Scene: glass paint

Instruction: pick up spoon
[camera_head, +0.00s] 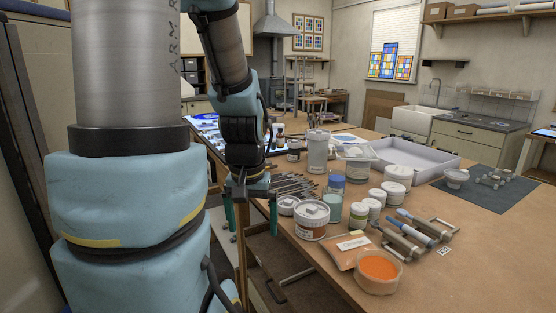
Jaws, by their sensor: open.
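My gripper (251,230) hangs pointing down at the left edge of the worktable (489,270). Its two green fingers are apart with nothing between them. Several thin, dark, long-handled tools (292,186) lie side by side on the table just right of my gripper. They are too small to tell which one is a spoon, and my gripper partly hides their left ends. I cannot make out a spoon anywhere else.
Near the tools stand lidded jars (312,220), a tall container (318,152) and a blue-green jar (332,207). An orange bowl (378,271) is at the front; a pale tray (415,160) is behind. The table's right front is clear.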

